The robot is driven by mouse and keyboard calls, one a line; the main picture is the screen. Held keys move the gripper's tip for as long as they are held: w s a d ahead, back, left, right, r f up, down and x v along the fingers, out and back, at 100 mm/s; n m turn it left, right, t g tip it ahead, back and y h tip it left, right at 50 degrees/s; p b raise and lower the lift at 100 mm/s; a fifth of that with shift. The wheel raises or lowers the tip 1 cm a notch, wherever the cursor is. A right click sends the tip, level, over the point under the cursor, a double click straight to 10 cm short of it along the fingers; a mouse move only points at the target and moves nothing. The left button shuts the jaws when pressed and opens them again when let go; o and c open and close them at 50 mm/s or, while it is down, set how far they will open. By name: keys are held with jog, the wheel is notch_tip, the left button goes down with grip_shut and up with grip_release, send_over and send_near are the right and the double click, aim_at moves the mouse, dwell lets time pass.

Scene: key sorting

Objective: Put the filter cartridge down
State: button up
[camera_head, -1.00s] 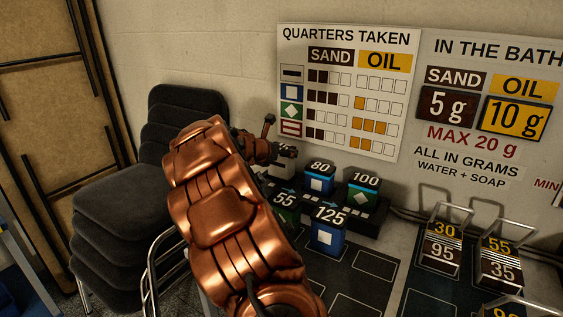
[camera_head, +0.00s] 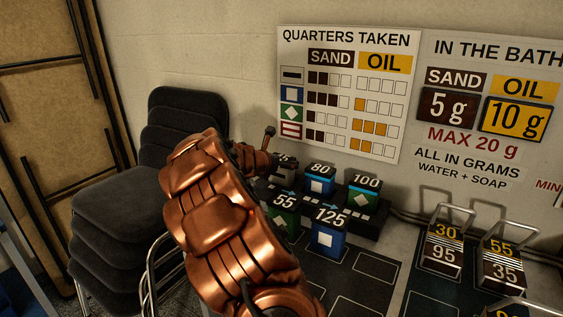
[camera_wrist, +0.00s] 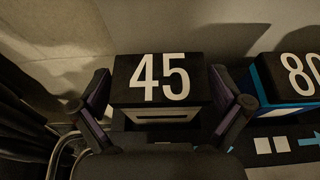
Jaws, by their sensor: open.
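The filter cartridge is a block with a black top marked 45 and a pale front with a dark bar; it fills the middle of the wrist view (camera_wrist: 150,82). My gripper (camera_wrist: 168,100) is open, with one finger on each side of the 45 cartridge. Small gaps seem to show between fingers and block. The cartridge's base is hidden.
Stacked black chairs (camera_head: 120,215) are left of my arm. Wire-handled blocks (camera_head: 443,252) stand at right. Outlined spaces on the dark mat (camera_head: 375,262) are empty.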

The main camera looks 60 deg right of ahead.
jog(key=shift+a+r, duration=0.35)
jog(key=shift+a, duration=0.05)
jog(key=p+v, duration=0.1)
jog(key=v, duration=1)
jog(key=shift+s+a+f, duration=0.1)
